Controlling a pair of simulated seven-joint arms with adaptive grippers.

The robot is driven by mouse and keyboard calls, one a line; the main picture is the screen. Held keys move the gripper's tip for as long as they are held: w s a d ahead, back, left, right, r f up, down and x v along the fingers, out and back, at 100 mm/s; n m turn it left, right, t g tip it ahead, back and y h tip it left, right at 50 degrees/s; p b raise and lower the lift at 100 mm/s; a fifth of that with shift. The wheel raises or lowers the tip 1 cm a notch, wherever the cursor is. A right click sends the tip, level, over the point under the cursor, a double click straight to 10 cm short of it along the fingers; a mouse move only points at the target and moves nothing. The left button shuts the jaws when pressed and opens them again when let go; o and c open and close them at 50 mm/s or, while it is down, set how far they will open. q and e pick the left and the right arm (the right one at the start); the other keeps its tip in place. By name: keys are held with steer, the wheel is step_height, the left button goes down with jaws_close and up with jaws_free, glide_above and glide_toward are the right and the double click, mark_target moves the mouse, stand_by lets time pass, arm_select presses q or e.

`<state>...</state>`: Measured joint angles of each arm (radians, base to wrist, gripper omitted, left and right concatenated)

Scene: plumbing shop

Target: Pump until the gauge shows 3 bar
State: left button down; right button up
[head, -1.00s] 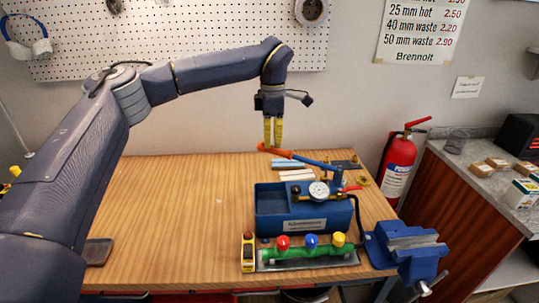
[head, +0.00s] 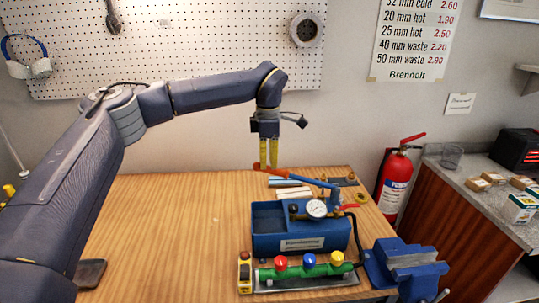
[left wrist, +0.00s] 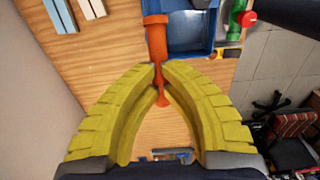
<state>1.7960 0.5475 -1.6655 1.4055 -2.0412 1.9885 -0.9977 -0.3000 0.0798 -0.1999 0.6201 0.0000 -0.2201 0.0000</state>
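The blue test pump (head: 275,243) stands on the wooden bench, with a round white gauge (head: 317,208) on it. The gauge needle is too small to read. The pump's lever rises to the left from the pivot and ends in an orange handle (head: 284,173), which also shows in the left wrist view (left wrist: 155,35). My left gripper (head: 269,167) points down at the handle's outer end. In the left wrist view its yellow fingertips (left wrist: 160,68) close in on either side of the handle, which runs between them. My right gripper is out of view.
A green manifold (head: 305,271) with red, blue and yellow knobs lies before the pump, beside a yellow device (head: 245,272). A blue vise (head: 405,265) stands at the front right. Pipe pieces (head: 290,189) lie behind the pump. The bench's left side is mostly clear.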

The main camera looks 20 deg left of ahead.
arm_select(q)
step_height(320, 180, down, 10)
steer(key=a, duration=0.1)
steer(key=shift+s+a+f, duration=0.25)
steer(key=shift+s+a, duration=0.05)
stand_by(0.3)
steer(key=r, duration=0.4)
steer(key=d+r, duration=0.1)
steer(key=r, duration=0.4)
steer(key=d+r, duration=0.1)
steer(key=r, duration=0.4)
steer(key=shift+w+d, duration=0.1)
steer(key=shift+w, duration=0.3)
step_height(320, 180, down, 14)
steer(key=a, duration=0.2)
steer(key=shift+s, duration=0.4)
steer(key=shift+a, duration=0.1)
stand_by(0.3)
steer(key=r, duration=0.4)
steer(key=d+r, duration=0.1)
steer(key=r, duration=0.4)
steer(key=d+r, duration=0.1)
steer(key=r, duration=0.4)
steer(key=shift+w, duration=0.4)
